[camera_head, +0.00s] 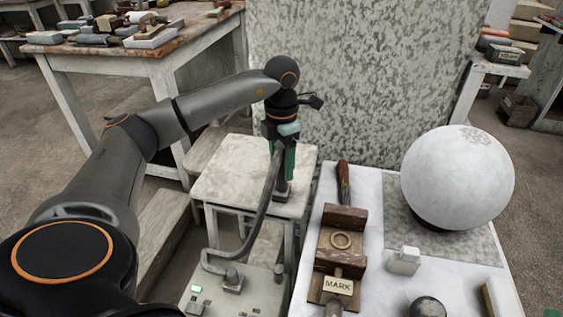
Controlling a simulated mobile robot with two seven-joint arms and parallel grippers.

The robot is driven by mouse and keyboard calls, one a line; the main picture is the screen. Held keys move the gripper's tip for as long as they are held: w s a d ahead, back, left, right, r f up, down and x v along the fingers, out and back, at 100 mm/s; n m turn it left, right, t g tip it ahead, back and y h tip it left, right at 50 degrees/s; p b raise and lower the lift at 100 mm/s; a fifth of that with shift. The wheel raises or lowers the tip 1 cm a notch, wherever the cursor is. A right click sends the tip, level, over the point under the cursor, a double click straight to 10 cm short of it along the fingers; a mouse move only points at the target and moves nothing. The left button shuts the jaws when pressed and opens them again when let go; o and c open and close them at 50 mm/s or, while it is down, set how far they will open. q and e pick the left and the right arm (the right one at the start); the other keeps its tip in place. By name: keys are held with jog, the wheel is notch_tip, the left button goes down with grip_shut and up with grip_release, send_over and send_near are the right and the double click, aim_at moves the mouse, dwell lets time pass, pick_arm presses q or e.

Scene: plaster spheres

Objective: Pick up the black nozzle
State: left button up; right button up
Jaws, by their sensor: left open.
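My left gripper (283,177) points down over a small pale stool, its greenish fingers open. A dark upright piece, which looks like the black nozzle (282,190), shows right at and below the fingertips, above the stool top. The fingers hide part of it, and I cannot tell whether they touch it. A grey hose (262,215) rises to the gripper and passes in front of the fingers; where it ends is hidden. My right gripper is not in view.
The pale stool (225,180) stands left of a white table (370,200). That table holds a large white sphere (457,177), a wooden piece with a ring, a "MARK" block (338,286) and a small white block (404,261). A grey unit (232,284) stands below the stool. A mottled panel (350,80) stands behind.

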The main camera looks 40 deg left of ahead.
pick_arm(q)
jog(key=shift+c, duration=0.2)
grip_shut()
dwell(0.4)
